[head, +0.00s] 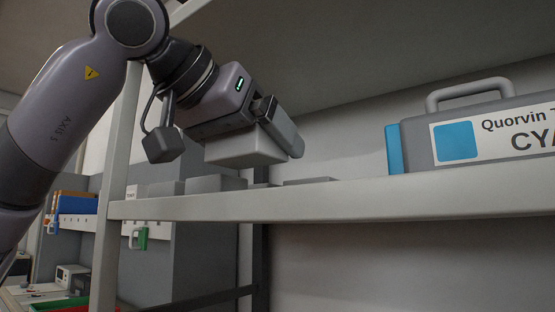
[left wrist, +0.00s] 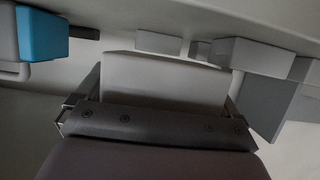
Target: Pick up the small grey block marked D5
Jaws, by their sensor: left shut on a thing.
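My left gripper (head: 262,132) is above the shelf in the head view, shut on a pale grey block (head: 240,149). The same block (left wrist: 165,80) shows between the fingers of my left gripper (left wrist: 158,100) in the left wrist view. No marking can be read on the faces I see, so I cannot tell from them whether it is D5. In the head view the block appears raised over the shelf blocks. My right gripper is in neither view.
Several grey blocks, one of them a low block (head: 216,184), stand on the shelf (head: 350,199). One small block has a label (head: 134,192) too small to read. A large grey cartridge (head: 410,142) with a handle and blue end stands at right. The shelf between is mostly clear.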

